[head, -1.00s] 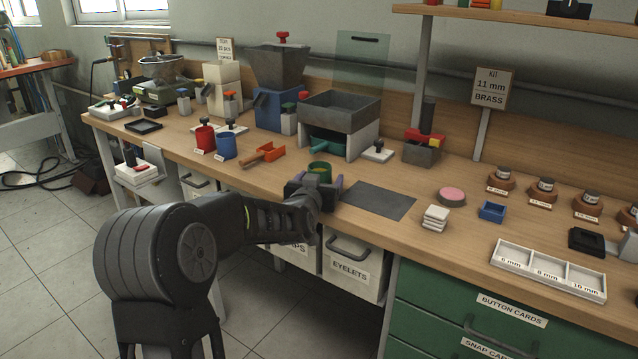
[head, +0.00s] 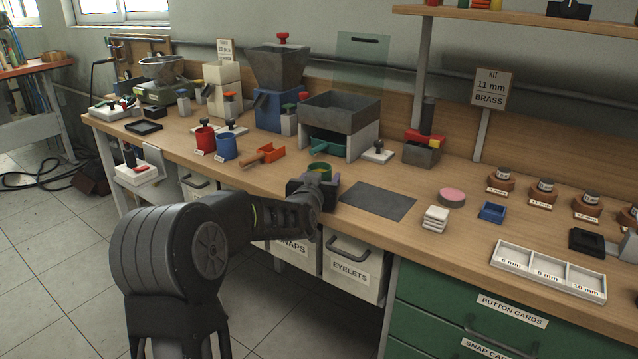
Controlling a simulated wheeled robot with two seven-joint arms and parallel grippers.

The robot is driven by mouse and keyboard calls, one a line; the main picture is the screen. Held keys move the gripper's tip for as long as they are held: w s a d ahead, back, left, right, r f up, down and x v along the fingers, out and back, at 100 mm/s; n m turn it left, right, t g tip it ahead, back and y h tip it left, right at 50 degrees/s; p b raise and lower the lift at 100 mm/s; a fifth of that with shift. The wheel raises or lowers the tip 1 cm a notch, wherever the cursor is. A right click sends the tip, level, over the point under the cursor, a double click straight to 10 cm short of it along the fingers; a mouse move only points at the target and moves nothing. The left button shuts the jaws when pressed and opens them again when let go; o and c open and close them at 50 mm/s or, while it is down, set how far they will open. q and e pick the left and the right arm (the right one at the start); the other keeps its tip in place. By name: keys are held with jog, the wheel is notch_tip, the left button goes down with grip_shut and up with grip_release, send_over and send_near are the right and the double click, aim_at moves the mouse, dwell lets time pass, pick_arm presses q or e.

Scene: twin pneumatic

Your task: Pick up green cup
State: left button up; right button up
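The green cup (head: 320,167) stands near the front edge of the workbench, its rim and upper part showing above my gripper. My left gripper (head: 316,182) is right in front of the cup, at about the cup's height. The dark hand and wrist hide the lower part of the cup and the fingers. I cannot tell whether the fingers touch or grip the cup. My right gripper is not in view.
A dark mat (head: 377,201) lies to the right. A grey hopper bin (head: 340,112) stands behind. Drawers and an eyelets bin (head: 352,268) lie below the edge.

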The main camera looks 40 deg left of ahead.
pick_arm(q)
jog(key=c, duration=1.1)
jog(key=shift+o, duration=0.2)
notch_tip(320, 180, up, 10)
jog(key=p, duration=0.3)
jog(key=shift+s, duration=0.1)
